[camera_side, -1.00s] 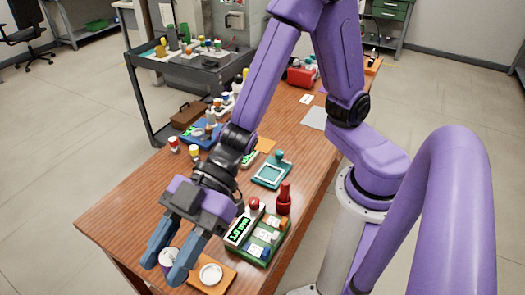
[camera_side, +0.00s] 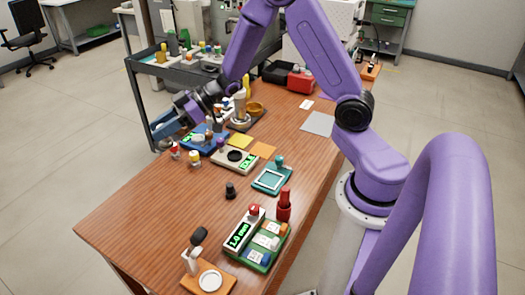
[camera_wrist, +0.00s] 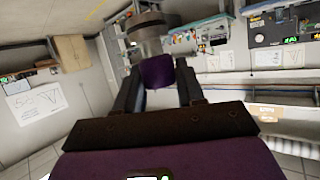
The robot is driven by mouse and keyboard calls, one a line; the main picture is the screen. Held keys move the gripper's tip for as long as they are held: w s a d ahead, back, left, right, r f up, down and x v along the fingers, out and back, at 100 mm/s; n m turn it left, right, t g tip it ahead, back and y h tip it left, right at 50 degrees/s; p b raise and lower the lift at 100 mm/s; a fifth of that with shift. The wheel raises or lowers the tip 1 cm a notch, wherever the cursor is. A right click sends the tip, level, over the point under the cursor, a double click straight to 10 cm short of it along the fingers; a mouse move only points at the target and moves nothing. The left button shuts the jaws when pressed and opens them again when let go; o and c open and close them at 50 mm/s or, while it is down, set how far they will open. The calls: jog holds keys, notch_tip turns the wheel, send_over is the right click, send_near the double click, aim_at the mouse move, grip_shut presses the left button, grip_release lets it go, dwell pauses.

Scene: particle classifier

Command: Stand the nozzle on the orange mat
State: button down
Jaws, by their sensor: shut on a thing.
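My gripper (camera_side: 162,128) is at the far left edge of the table, near the dark cart, tilted sideways. In the wrist view its two fingers (camera_wrist: 160,92) are shut on a purple piece (camera_wrist: 157,70); a grey metal cylinder (camera_wrist: 145,28) shows just beyond it. I cannot tell whether these are one part, or whether the held piece is the nozzle. In the side view the held piece cannot be made out. The flat orange mat (camera_side: 262,149) lies mid-table, apart from my gripper, right of a yellow mat (camera_side: 240,141).
A teal frame (camera_side: 271,179) is in front of the mat. A small black piece (camera_side: 230,190) stands alone. The front left of the table is clear.

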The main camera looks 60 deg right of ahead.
jog(key=s+d+f+m+t+h, duration=0.1)
jog(key=d+f+m+t+h, duration=0.15)
jog(key=d+f, duration=0.75)
jog(key=s+d+f+m+t+h, duration=0.1)
jog(key=d+f+m+t+h, duration=0.2)
jog(key=d, duration=1.5)
jog(key=s+d+f+m+h, duration=0.35)
jog(key=s+d, duration=0.25)
jog(key=d, duration=0.2)
jog(key=shift+y, duration=0.3)
jog(key=shift+s+f, duration=0.15)
jog(key=shift+f, duration=1.7)
jog(key=shift+s+f, duration=0.1)
jog(key=shift+f, duration=1.7)
jog(key=shift+f, duration=0.1)
jog(key=c, duration=0.7)
grip_release()
